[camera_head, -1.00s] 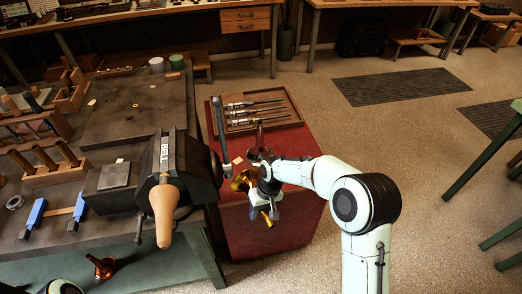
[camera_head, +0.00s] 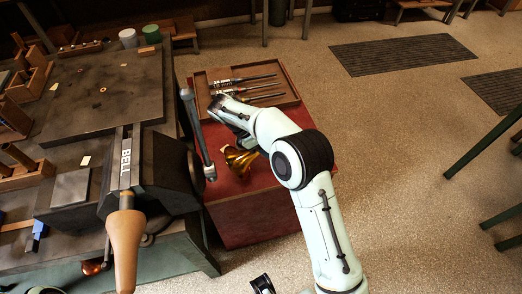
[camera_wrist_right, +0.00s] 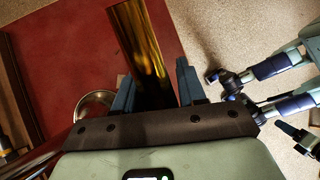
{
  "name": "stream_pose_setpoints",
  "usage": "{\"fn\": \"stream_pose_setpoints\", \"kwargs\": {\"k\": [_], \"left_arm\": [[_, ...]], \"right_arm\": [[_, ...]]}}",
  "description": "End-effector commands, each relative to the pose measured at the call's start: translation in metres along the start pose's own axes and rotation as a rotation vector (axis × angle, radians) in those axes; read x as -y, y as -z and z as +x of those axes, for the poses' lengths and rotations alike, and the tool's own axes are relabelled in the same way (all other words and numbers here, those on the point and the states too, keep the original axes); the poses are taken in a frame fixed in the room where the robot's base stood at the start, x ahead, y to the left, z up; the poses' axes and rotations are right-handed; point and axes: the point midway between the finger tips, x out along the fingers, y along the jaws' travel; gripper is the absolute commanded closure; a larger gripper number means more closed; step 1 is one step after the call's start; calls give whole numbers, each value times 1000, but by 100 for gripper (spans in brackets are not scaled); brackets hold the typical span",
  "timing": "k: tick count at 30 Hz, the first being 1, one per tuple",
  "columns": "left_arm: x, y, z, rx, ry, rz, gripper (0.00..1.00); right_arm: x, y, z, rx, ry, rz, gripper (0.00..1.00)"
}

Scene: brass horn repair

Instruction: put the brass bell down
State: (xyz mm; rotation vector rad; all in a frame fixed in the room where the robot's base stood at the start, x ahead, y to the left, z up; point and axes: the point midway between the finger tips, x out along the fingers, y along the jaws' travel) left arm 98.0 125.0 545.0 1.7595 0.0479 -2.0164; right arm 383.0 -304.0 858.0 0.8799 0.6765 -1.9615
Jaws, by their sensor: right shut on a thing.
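The brass bell (camera_head: 240,160) shows gold in the head view, below my right forearm and over the red tabletop (camera_head: 240,185). My right gripper (camera_head: 228,110) is partly hidden behind its own wrist there. In the right wrist view, a shiny brass tube (camera_wrist_right: 140,35) stands between its two fingers, so it is shut on the bell. I cannot tell whether the bell touches the red surface.
A wooden tray (camera_head: 285,92) of long tools lies at the back of the red tabletop. A dark workbench with a vise (camera_head: 160,165) and wooden handle (camera_head: 125,245) stands on the left. A round metal rim (camera_wrist_right: 95,102) shows in the wrist view.

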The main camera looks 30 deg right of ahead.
Motion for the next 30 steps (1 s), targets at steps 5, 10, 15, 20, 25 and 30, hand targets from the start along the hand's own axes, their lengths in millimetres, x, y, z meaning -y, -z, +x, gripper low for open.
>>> {"fn": "stream_pose_setpoints", "kwargs": {"k": [5,10,15,20,25,30], "left_arm": [[3,2,12,-7,-1,1,41],[6,5,22,-13,-2,1,41],[9,8,34,-19,-4,1,41],[11,11,43,-26,-5,1,41],[12,14,50,-31,-6,2,41],[13,18,56,-40,-8,3,41]], "right_arm": [[-14,-37,-9,248,-232,-183,99],[-29,-76,-26,471,-489,-294,99],[-40,-115,-53,652,-734,-332,99],[-44,-147,-85,774,-905,-318,99],[-43,-166,-110,845,-988,-293,99],[-45,-155,-96,859,-998,-294,99]]}}
